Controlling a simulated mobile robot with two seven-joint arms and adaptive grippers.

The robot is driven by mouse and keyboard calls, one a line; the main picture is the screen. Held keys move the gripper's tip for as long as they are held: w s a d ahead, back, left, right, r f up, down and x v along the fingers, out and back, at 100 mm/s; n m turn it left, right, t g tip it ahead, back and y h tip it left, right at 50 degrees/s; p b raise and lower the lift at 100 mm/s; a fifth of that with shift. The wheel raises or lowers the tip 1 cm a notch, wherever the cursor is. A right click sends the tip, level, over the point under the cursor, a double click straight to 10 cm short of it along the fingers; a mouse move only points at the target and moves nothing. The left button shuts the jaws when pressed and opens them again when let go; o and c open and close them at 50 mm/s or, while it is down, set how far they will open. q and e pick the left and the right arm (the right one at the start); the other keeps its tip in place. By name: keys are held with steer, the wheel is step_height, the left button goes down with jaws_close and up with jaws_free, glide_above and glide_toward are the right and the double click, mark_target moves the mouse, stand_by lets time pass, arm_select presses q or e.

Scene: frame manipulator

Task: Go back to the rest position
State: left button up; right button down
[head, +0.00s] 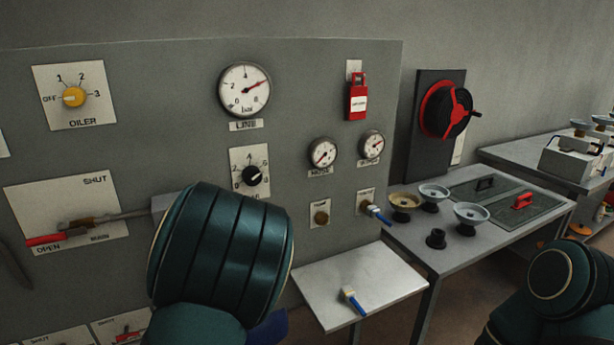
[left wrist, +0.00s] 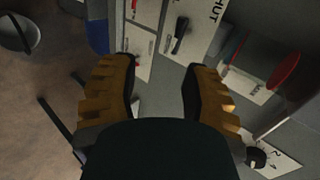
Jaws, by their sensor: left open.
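My left gripper (left wrist: 158,92) shows in the left wrist view with its two ribbed, brown-yellow fingers spread wide apart. It is open and nothing is between the fingers. Behind it are white label plates of the grey panel (head: 330,80), seen tilted. In the head view my green left arm is in front of the panel's lower middle, and its gripper is hidden behind the arm or out of frame. My right arm shows at the lower right corner, and its gripper is not in view.
A red-handled lever (head: 45,240) is left of my left arm. A small shelf (head: 390,285) with a blue-tipped brush (head: 351,299) is to its right. A side table (head: 510,229) carries bowls and two handled plates. A red valve wheel (head: 445,108) is behind.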

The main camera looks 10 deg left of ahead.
arm_select(q)
steer(key=s+d+f+n+g+h, duration=0.2)
steer(key=s+d+f+n, duration=0.15)
steer(key=f, duration=0.45)
steer(key=s+d+f+n+g+h, duration=0.2)
steer(key=s+d+f, duration=0.25)
steer(key=f, duration=0.35)
steer(key=s+d+f+n+g+h, duration=0.3)
steer(key=s+d+n+h, duration=0.2)
steer(key=s+d, duration=0.5)
steer(key=d+n, duration=0.2)
steer(key=d, duration=0.1)
steer(key=shift+s+d+f+g+h, duration=0.15)
steer(key=shift+d+f+g+h, duration=0.05)
steer(key=shift+d+g+h, duration=0.1)
